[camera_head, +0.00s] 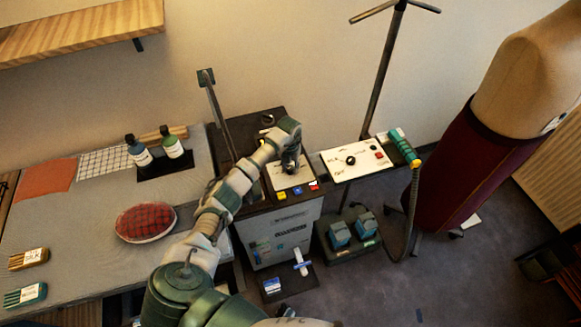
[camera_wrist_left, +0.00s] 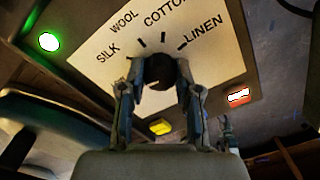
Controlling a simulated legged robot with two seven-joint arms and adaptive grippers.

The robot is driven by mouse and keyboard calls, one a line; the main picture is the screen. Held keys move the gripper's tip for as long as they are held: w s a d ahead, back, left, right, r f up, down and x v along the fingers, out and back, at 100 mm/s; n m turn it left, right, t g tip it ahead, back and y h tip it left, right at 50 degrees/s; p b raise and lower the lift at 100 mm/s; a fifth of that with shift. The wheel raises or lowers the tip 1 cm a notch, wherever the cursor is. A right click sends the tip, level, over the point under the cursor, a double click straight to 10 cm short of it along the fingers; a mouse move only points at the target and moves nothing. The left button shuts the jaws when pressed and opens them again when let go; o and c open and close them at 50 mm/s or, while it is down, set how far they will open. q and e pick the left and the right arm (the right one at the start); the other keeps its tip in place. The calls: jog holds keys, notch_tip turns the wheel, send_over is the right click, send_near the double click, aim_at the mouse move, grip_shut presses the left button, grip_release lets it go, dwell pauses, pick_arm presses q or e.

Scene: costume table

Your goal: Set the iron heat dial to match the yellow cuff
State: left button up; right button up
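My left gripper (camera_head: 290,165) is over the white heat dial panel (camera_head: 276,181) of the dark ironing unit. In the left wrist view the black heat dial (camera_wrist_left: 160,72) sits between the two fingertips of the left gripper (camera_wrist_left: 160,85), which close in on both its sides and seem to touch it. The panel (camera_wrist_left: 215,68) reads silk, wool, cotton and linen around the dial. The dial's pointer is not clear. A yellow piece (camera_wrist_left: 160,127) shows below the dial between the fingers. I cannot make out a yellow cuff. My right gripper is not in view.
A green light (camera_wrist_left: 48,41) and a red switch (camera_wrist_left: 238,95) flank the dial. A second white panel (camera_head: 340,169) with a knob stands to the right. Bottles (camera_head: 172,145) and a red plaid cushion (camera_head: 146,222) are on the table. A dress form (camera_head: 470,160) stands right.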

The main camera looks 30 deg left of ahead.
pick_arm(q)
jog(key=shift+a, duration=0.1)
grip_shut()
jog(key=shift+f+m, duration=0.1)
jog(key=shift+m, duration=0.2)
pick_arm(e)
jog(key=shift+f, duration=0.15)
pick_arm(q)
jog(key=shift+m+b, duration=0.4)
jog(key=shift+m, duration=0.2)
jog(key=m+b, duration=0.2)
jog(key=m, duration=0.2)
jog(key=shift+m+b, duration=0.4)
jog(key=shift+m, duration=0.7)
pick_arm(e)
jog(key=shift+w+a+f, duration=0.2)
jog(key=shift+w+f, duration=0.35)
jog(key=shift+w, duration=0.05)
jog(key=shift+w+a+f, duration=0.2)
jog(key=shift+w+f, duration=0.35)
pick_arm(q)
jog(key=o, duration=1)
grip_release()
jog(key=shift+c, duration=0.2)
